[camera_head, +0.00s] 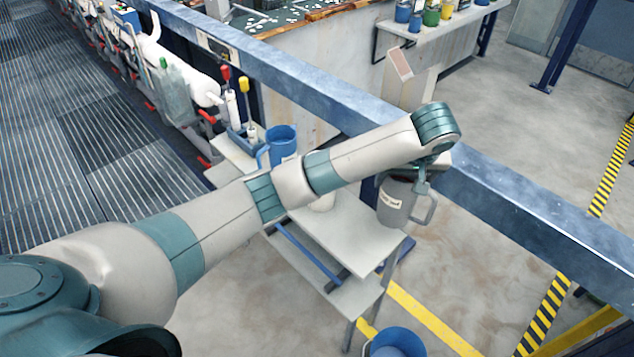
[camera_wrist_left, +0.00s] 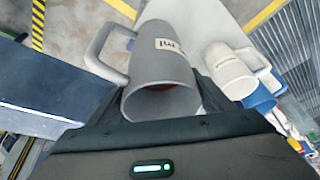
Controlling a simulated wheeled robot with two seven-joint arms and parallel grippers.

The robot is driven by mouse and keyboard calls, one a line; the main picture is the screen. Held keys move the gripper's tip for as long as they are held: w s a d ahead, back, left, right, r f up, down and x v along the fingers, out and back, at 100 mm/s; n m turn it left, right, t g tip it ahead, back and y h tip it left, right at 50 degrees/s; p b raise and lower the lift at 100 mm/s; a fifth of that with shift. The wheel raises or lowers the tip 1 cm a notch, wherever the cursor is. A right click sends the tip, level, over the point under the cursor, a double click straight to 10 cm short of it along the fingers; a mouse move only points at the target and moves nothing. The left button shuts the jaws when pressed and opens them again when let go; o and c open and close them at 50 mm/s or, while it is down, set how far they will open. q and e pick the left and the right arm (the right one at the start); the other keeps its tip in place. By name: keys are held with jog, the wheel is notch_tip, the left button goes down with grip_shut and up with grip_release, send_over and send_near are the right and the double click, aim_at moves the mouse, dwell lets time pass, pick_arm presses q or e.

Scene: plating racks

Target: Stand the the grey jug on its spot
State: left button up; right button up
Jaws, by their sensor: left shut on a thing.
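The grey jug (camera_head: 397,203) has a pale label and a handle on its right side in the head view. My left gripper (camera_head: 421,178) is shut on it near its rim. In the left wrist view the grey jug (camera_wrist_left: 163,65) sits between my two fingers, its open mouth towards the camera. It is roughly upright at the right end of a light grey shelf stand (camera_head: 345,232). I cannot tell whether its base touches the top. No marked spot is clearly visible. My right gripper is not in view.
A white jug (camera_wrist_left: 232,72) and a blue jug (camera_head: 281,144) stand further along the stand; my arm mostly hides the white one in the head view. A blue rail (camera_head: 520,205) runs close behind the grey jug. A blue bucket (camera_head: 396,343) is on the floor.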

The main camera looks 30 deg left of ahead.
pick_arm(q)
jog(key=w+a+f+p, duration=0.3)
jog(key=a+f, duration=0.3)
jog(key=a, duration=0.5)
jog(key=shift+f, duration=0.4)
notch_tip(320, 180, down, 4)
jog(key=shift+p, duration=0.8)
jog(key=shift+f, duration=0.15)
jog(key=o, duration=1.6)
jog(key=b+v, duration=0.2)
jog(key=v, duration=1)
